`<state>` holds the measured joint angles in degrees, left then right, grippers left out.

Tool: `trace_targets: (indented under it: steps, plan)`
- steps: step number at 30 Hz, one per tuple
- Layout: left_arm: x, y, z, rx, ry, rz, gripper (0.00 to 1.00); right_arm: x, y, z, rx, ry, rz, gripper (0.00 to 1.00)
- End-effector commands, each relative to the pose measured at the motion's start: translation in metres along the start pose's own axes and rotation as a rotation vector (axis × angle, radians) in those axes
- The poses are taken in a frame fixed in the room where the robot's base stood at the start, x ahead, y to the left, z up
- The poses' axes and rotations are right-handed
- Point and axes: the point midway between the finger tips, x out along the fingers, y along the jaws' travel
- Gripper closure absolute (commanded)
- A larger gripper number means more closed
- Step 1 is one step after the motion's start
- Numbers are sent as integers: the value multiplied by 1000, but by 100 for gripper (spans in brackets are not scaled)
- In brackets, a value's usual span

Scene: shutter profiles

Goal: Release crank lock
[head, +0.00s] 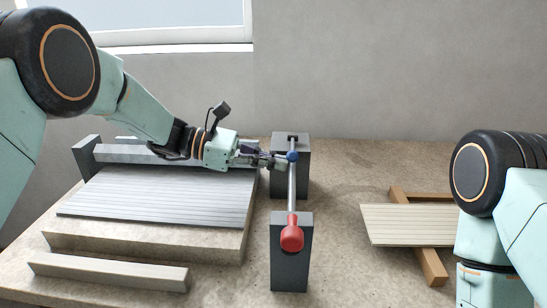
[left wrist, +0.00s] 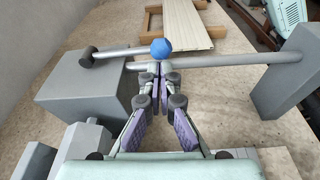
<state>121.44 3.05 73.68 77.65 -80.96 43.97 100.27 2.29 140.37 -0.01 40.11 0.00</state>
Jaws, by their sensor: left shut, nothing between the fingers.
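A red knob (head: 291,236) is at the bar's near end, over the near block (head: 290,270). My left gripper (head: 284,161) comes in from the left and is shut and empty, its tips close to the blue knob. In the left wrist view the blue knob (left wrist: 162,48) shows just beyond the closed fingertips (left wrist: 160,72), at the grey bar (left wrist: 225,61). I cannot tell whether the tips touch it. My right gripper is not in view.
A ribbed grey shutter panel (head: 160,197) lies on a raised beige slab (head: 140,245) at left. A cream panel (head: 410,225) rests on a wooden frame (head: 432,267) at right. The far block (head: 302,180) stands beside the gripper. The tabletop between is clear.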

Motion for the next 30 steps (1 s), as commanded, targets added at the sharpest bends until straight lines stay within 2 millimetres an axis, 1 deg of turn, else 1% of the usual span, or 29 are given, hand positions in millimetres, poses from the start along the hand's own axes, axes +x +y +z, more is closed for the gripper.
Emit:
trace_targets:
  steps: [7, 11, 20, 30]
  plan:
    - [-1, 0, 5, -32, -1, -8, 100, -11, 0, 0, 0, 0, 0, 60]
    - [-2, 0, 9, -65, -1, -16, 100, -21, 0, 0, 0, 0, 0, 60]
    - [-5, 1, 24, -208, -1, -52, 100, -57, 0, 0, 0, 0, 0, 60]
    - [-10, 1, 43, -446, -2, -109, 100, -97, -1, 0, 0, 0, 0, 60]
